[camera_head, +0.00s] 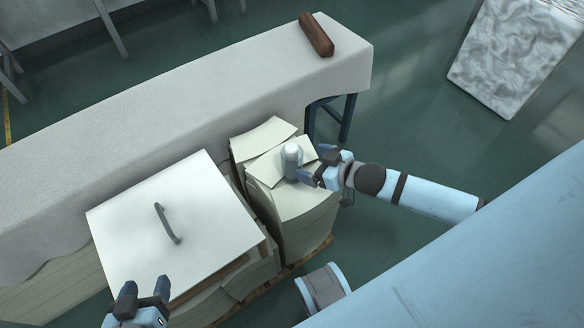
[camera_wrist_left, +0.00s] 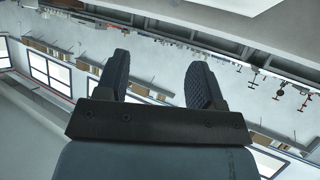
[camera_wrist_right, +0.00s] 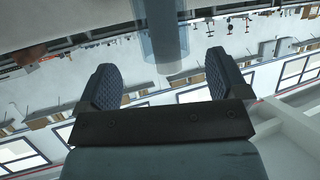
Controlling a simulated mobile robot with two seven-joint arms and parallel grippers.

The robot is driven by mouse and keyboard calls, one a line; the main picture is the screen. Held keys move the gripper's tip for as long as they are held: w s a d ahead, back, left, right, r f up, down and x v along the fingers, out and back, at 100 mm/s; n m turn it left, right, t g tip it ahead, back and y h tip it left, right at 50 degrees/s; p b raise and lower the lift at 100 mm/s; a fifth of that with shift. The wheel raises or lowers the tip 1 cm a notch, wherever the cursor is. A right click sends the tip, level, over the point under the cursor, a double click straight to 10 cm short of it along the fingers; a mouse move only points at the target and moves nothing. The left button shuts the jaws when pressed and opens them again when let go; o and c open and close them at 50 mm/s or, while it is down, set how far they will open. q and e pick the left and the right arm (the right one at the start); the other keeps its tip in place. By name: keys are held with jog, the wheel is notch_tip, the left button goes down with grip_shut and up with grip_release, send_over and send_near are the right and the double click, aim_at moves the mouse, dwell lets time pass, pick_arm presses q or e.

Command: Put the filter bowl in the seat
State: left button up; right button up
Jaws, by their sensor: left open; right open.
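A pale, translucent cylinder with a rounded end, which looks like the filter bowl (camera_head: 292,158), appears upright over the right-hand paper stack in the head view. It also shows at the top of the right wrist view (camera_wrist_right: 163,30), its end between the fingertips. My right gripper (camera_head: 311,163) is open beside it; whether a finger touches it I cannot tell. My left gripper (camera_head: 144,287) is open and empty at the near edge of the white board; its open fingers show in the left wrist view (camera_wrist_left: 160,85). I cannot make out the seat.
A white board (camera_head: 120,225) with a grey handle (camera_head: 167,224) lies on stacked sheets. Another stack of loose sheets (camera_head: 290,215) stands to its right. A long cloth-covered table (camera_head: 200,105) runs behind, with a brown bar (camera_head: 316,35) on it. Green floor (camera_head: 420,110) is clear behind the right arm.

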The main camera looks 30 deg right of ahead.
aim_at(301, 162)
jog(key=shift+x, duration=1.2)
jog(key=b+x, duration=0.2)
jog(key=x, duration=0.1)
jog(key=shift+a+f, duration=0.25)
jog(key=shift+f, duration=0.1)
jog(key=shift+w+a+f, duration=0.2)
jog(key=shift+w+a, duration=0.1)
jog(key=shift+w, duration=0.3)
pick_arm(q)
jog(key=shift+w+d+r+t+h, duration=0.15)
jog(key=shift+w+d+r+t, duration=0.15)
jog(key=shift+r, duration=0.2)
jog(key=shift+w+d+r+t+h, duration=0.15)
jog(key=shift+w+d+r+t, duration=0.15)
jog(key=shift+r, duration=0.15)
pick_arm(e)
jog(key=c, duration=1.1)
